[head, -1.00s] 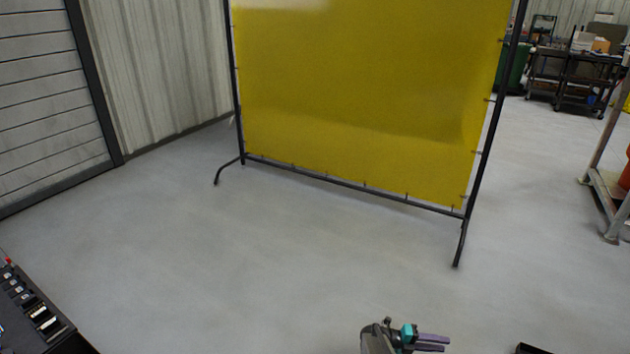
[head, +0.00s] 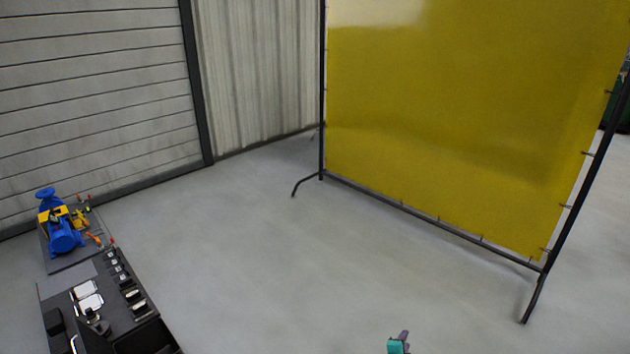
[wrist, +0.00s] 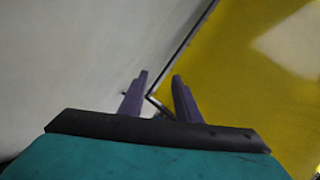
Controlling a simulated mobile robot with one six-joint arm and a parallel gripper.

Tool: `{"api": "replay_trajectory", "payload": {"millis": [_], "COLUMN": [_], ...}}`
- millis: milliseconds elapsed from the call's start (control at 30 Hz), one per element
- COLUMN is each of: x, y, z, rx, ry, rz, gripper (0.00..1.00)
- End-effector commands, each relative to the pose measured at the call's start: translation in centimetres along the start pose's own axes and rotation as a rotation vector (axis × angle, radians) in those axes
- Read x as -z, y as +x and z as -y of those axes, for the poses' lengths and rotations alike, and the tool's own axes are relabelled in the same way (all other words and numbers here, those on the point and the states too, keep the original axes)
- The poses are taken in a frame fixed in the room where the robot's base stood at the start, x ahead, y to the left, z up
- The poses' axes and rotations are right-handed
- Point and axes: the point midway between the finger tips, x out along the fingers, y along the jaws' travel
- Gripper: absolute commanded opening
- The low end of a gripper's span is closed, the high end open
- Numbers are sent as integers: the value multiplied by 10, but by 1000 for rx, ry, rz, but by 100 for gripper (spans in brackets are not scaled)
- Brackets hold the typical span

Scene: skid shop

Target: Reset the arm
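My gripper (wrist: 160,88) shows in the wrist view with its two purple fingers apart and nothing between them. Behind the fingers are the floor and the yellow screen. In the head view only a small part of my gripper (head: 400,341) shows at the bottom edge, teal with a purple finger. The rest of my arm is out of that view.
A yellow screen (head: 450,120) on a black frame stands at the right. A dark bench (head: 125,325) with small parts is at the lower left, with a blue pump (head: 62,235) behind it. The grey floor (head: 260,260) between is clear.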

Motion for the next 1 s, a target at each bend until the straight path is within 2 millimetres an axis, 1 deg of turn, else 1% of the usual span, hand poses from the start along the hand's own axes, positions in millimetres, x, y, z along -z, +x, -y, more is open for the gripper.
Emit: {"api": "replay_trajectory", "payload": {"millis": [33, 100, 233, 300, 400, 500, 633, 767, 867, 1000], "x": [-13, -33, -66, -82, -99, -113, -123, -125, -122, -109], "y": [-14, -28, -56, -72, -96, -122, -156, -190, -215, -249], "z": [6, 6, 2, -4, -14, -27, -48, -71, -90, -117], "rx": [-9, -23, -54, -74, -104, -138, -189, -247, -297, -376], "ry": [-47, -115, -244, -314, -415, -518, -651, -780, -878, -1007], "rz": [62, 146, 295, 374, 480, 583, 711, 830, 918, 1035], "gripper": [30, 30, 30, 30, 30, 30, 30, 30, 30, 30]}}
